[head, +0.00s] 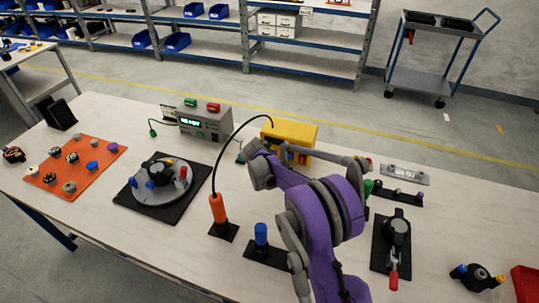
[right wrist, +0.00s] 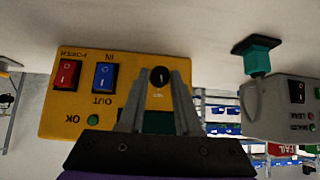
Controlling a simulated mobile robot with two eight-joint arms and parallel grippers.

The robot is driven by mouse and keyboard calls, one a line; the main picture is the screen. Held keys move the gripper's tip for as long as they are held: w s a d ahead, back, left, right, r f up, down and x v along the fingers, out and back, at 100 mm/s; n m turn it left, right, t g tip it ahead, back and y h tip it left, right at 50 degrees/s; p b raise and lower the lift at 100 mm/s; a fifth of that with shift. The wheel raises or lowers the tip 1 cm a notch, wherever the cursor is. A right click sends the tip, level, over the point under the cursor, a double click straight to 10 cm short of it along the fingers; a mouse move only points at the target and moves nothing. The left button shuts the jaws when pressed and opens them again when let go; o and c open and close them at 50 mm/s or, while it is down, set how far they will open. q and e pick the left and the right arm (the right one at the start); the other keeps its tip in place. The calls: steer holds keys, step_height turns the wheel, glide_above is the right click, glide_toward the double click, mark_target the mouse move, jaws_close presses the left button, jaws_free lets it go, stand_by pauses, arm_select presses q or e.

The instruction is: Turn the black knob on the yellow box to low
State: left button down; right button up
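The yellow box (head: 296,131) stands towards the back of the table, partly covered by my purple right arm in the head view. In the right wrist view the yellow box (right wrist: 80,78) shows upside down, with a red POWER switch (right wrist: 66,74), a blue IN/OUT switch (right wrist: 104,76) and a green OK light. The black knob (right wrist: 158,76) is round with a small pale mark; its setting and labels are too small to read. My right gripper (right wrist: 158,78) has its fingers apart, with the knob showing between the fingertips. Contact is unclear. My left gripper is not in view.
A grey box (head: 205,121) with a display stands left of the yellow box. An orange handle (head: 218,208) with a black cable stands on a pad in front. A teal plug-like piece (right wrist: 256,52) is beside the yellow box. A round turntable (head: 162,187) sits further left.

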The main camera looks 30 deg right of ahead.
jaws_close()
steer(key=g+h, duration=0.1)
steer(key=n, duration=0.1)
steer(key=n+g+h+b, duration=0.1)
steer(key=shift+w+a+f+g+h, duration=0.15)
steer(key=shift+w+a+g+h, duration=0.15)
steer(key=shift+w, duration=0.05)
steer(key=n+g+h+b, duration=0.2)
steer(key=h, duration=0.1)
steer(key=shift+w+a+f, duration=0.15)
steer(key=shift+w+a, duration=0.05)
steer(key=shift+g, duration=0.4)
stand_by(0.4)
steer(key=o, duration=0.5)
jaws_free()
steer(key=shift+o, duration=0.2)
